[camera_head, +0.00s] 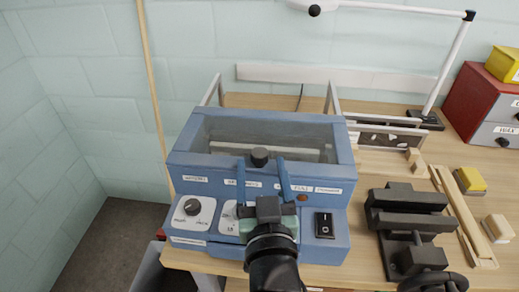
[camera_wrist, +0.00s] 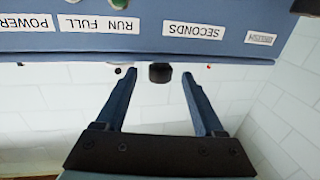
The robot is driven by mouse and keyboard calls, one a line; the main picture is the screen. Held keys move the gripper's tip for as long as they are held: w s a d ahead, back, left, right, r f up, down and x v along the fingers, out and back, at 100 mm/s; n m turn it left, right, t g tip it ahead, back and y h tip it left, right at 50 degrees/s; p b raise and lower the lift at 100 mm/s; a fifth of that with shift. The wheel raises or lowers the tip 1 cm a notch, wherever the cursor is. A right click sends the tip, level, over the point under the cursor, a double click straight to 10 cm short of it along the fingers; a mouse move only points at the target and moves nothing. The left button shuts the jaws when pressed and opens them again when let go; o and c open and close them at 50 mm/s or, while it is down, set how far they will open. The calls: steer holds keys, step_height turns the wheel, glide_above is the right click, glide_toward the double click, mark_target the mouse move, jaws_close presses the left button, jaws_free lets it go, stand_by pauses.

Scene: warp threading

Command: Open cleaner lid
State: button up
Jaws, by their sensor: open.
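The cleaner (camera_head: 180,160) is a blue box-shaped machine on the bench, with labels, dials and a black switch on its sloped front. Its lid appears clear and lies down over the tank; a pale bar shows inside. A black lid knob (camera_head: 260,157) stands at the front edge, and it also shows in the wrist view (camera_wrist: 159,72). My gripper (camera_head: 261,164) is open in front of the cleaner. In the wrist view its blue fingers (camera_wrist: 158,76) lie either side of the knob, with gaps on both sides. I cannot tell whether the fingertips reach the knob in depth.
A dark vise (camera_head: 405,222) stands right of the cleaner. Wooden strips (camera_head: 462,212), a yellow-topped block (camera_head: 469,180) and a red-and-grey drawer box (camera_head: 490,110) lie farther right. A white lamp (camera_head: 450,60) rises behind. A wooden pole (camera_head: 152,85) leans at the left wall.

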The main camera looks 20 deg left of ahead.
mark_target(260, 164)
steer(key=shift+x, duration=1.8)
jaws_close()
